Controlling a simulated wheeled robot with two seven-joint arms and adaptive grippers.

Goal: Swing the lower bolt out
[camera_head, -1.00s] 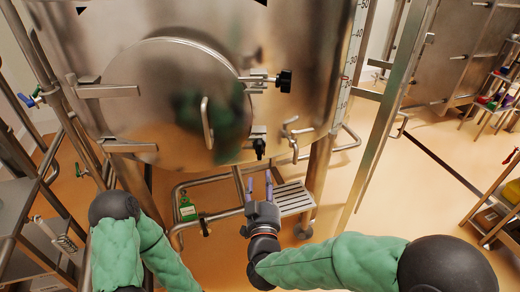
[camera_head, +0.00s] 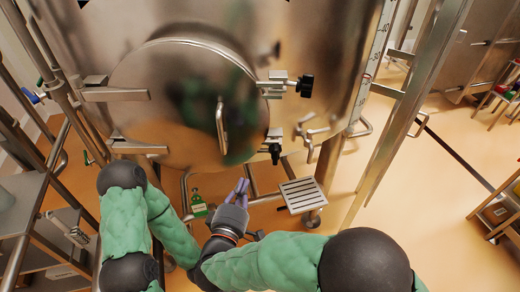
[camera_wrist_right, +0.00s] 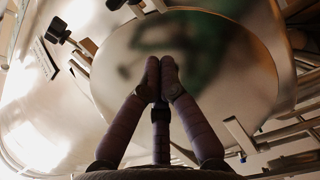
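The round steel hatch (camera_head: 175,90) fills the upper left of the head view. The lower bolt (camera_head: 275,136) sits at its lower right edge, its black knob (camera_head: 276,154) hanging down. My right gripper (camera_head: 241,183) is below and left of that knob, apart from it, fingers pointing up. In the right wrist view its fingertips (camera_wrist_right: 161,68) come together with nothing visible between them. Two black knobs show there at the upper left, beyond the fingers; which is the lower bolt's is not certain. My left gripper does not show; its arm stands at the lower left.
The upper bolt (camera_head: 280,84) with its black knob (camera_head: 306,86) is above the lower one. A handle (camera_head: 222,125) stands out from the hatch. A slotted step (camera_head: 302,195) lies below right. A steel frame leg stands to the right, with open floor beyond.

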